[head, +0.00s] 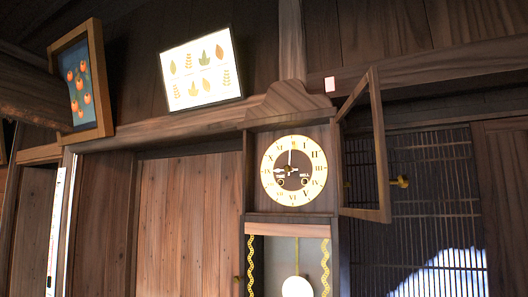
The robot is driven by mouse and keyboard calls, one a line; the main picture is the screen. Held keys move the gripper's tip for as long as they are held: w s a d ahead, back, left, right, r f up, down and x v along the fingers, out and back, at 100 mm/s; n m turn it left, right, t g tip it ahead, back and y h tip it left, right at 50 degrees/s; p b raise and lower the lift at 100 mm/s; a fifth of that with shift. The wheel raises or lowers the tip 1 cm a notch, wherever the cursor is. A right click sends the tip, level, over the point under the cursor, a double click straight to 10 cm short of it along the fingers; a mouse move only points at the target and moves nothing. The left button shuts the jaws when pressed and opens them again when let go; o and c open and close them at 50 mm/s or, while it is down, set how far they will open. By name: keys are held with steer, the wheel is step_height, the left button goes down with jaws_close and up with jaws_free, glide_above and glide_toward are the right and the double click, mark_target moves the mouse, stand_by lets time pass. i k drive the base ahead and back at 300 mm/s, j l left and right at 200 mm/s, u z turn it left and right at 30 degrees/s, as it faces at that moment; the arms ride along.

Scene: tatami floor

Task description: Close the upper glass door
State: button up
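The upper glass door (381,150) of the wall clock stands open, swung out to the right of the clock case (248,165). It is a dark wooden frame, and the slatted panel behind shows through its pane. A brass knob (402,181) sticks out just right of the door's outer edge. The round dial (293,172) with gold numerals is uncovered. Below it, the lower part of the clock shows gold trim and a pale pendulum disc (297,287). My gripper is not in view.
A framed leaf picture (201,68) and a framed fruit picture (83,80) are on the wall at upper left. A small pale block (329,84) is above the door. A dark slatted panel (440,180) is behind the door at right. Wooden panels (185,225) are at left.

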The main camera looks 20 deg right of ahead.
mark_target(371, 80)
steer(key=k+l, duration=0.35)
steer(key=l, duration=0.2)
steer(key=k+l, duration=0.4)
steer(key=l+z, duration=0.1)
steer(key=l, duration=0.15)
steer(key=i+l+z, duration=0.1)
steer(key=l, duration=0.2)
